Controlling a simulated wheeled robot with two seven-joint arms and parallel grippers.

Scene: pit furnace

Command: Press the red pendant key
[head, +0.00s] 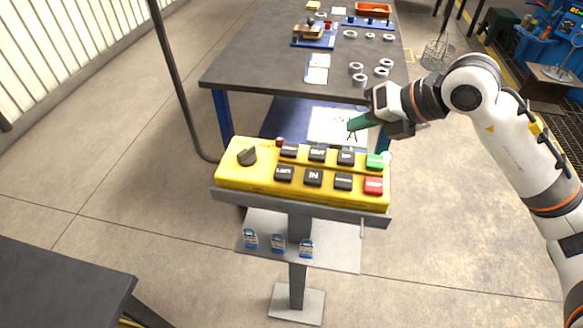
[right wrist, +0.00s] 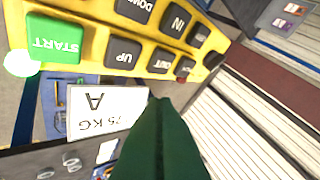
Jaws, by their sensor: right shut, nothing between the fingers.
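The yellow pendant box (head: 300,176) lies on a grey stand. Its red key (head: 373,185) is at the near right corner, in front of the green START key (head: 376,161). My right gripper (head: 353,125) is shut and empty, its green fingers above and behind the pendant's far edge, apart from the red key. In the right wrist view the shut fingers (right wrist: 160,110) point toward the box's edge, and the START key (right wrist: 55,38) shows at upper left. The red key is not visible in that view. My left gripper is not in view.
Several black keys (head: 313,177) and a black knob (head: 246,156) share the box. A pale round lamp (head: 387,158) sits beside the START key. A dark table (head: 270,65) with rings and trays stands behind.

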